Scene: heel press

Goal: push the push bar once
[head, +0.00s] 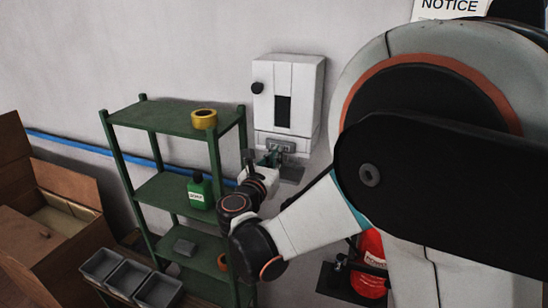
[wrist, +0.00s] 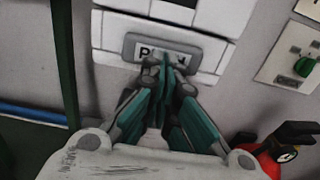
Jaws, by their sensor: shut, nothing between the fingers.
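The push bar (wrist: 205,49) is a grey bar with a white label, low on the front of a white wall dispenser (head: 289,95). The bar also shows in the head view (head: 286,145). My gripper (wrist: 165,60) is shut and empty, with teal fingers pointing at the middle of the bar. Its fingertips hide part of the label's lettering. In the head view, my gripper (head: 272,156) is just at or below the bar. I cannot tell whether the fingertips touch it.
A green shelf (head: 165,120) stands left of the dispenser, holding yellow tape (head: 204,119) and a green bottle (head: 199,190). A red extinguisher (head: 370,268) is at lower right. A switch plate (wrist: 288,55) is on the wall right of the bar.

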